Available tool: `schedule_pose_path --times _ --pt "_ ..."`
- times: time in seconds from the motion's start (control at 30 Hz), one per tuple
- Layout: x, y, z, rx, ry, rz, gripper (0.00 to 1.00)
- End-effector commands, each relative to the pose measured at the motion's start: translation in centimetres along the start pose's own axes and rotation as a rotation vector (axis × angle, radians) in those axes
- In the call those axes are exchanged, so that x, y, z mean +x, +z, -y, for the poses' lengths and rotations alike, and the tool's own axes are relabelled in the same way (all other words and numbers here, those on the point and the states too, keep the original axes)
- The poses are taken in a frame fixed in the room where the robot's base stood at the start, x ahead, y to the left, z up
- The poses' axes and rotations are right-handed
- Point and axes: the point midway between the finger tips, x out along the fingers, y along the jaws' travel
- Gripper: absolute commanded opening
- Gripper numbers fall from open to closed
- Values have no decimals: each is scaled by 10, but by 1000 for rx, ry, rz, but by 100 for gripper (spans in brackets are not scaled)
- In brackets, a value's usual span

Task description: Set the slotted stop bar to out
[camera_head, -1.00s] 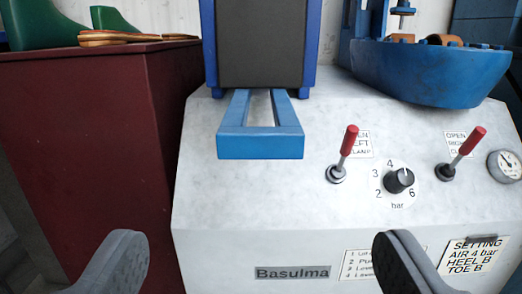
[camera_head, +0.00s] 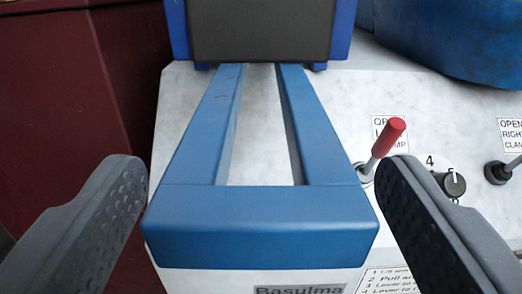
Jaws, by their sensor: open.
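The slotted stop bar (camera_head: 260,225) is a blue U-shaped frame with two long arms and a thick front crosspiece. It reaches forward over the white machine top from under the dark block with blue sides (camera_head: 262,30). A long open slot lies between its arms. My gripper (camera_head: 260,182) is open, with one grey finger to the left of the bar and one to the right. The front crosspiece lies between the fingers in the picture. I see no finger closed on it, and I cannot tell how far above or below it they are.
A red-handled lever (camera_head: 387,138) stands just right of the bar, close to my right finger. A black dial (camera_head: 453,184) and a second lever (camera_head: 500,172) are further right. A blue tray-like part (camera_head: 460,40) is at the back right. A dark red cabinet (camera_head: 60,90) stands left.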

Motion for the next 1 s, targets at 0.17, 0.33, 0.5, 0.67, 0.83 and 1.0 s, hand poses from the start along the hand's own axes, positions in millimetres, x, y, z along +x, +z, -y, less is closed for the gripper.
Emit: schedule_pose_path --times 0.17,0.33,0.5,0.67,0.83,1.0 --pt "4 0 0 0 0 1 76" --pt "5 0 0 0 -1 1 76" --pt "5 0 1 0 -1 1 49" --pt "5 1 0 0 -1 1 13" --pt "-1 -1 0 0 -1 3 14" --pt "-12 -1 1 0 -2 3 13"
